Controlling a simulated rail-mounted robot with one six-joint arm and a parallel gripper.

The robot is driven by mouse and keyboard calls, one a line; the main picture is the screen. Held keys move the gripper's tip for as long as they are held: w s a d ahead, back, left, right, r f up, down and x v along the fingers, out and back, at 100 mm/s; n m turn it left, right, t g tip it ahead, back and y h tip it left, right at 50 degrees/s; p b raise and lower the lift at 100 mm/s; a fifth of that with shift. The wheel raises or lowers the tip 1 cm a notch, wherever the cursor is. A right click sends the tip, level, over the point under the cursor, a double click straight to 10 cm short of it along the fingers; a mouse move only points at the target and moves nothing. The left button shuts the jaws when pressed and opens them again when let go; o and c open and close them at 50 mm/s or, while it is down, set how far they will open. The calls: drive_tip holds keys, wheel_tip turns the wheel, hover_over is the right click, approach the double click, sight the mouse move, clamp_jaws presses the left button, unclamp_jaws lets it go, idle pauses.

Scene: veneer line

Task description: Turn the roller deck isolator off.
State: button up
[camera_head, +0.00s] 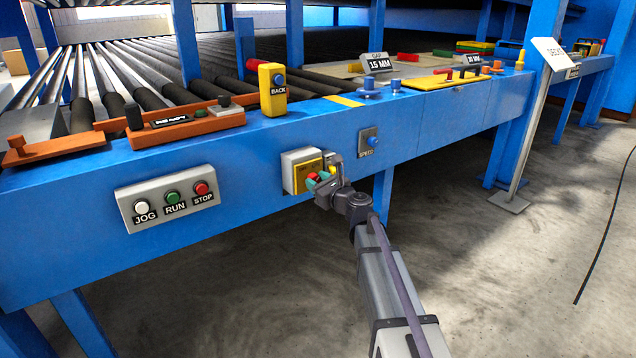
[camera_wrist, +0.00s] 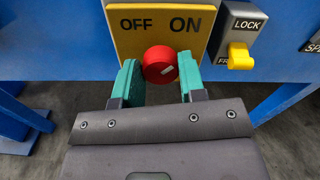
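The roller deck isolator is a yellow plate (camera_wrist: 120,38) marked OFF on the left and ON on the right, with a round red knob (camera_wrist: 160,65) below the words. The knob's white mark lies on its right side, tilted up slightly toward ON. In the head view the isolator's pale box (camera_head: 289,174) sits on the blue beam. My gripper (camera_wrist: 159,76) points at the knob, its teal fingers on the knob's left and right sides. No clear gap shows, and I cannot tell whether they touch it. In the head view my gripper (camera_head: 318,180) partly covers the knob.
A grey lock switch (camera_wrist: 243,22) with a yellow lever (camera_wrist: 240,56) is right of the isolator; the lever points down toward a partly hidden label. A SPEED knob (camera_head: 371,141) is up to the right. A JOG, RUN, STOP box (camera_head: 168,198) is on the left. The floor in front is clear.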

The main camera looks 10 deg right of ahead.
drive_tip(key=c, duration=0.4)
drive_tip(key=shift+n, duration=0.3)
drive_tip(key=n, duration=1.7)
drive_tip(key=shift+s+a+f, duration=0.1)
drive_tip(key=shift+f, duration=0.1)
drive_tip(key=shift+n, duration=0.3)
drive_tip(key=o, duration=0.9)
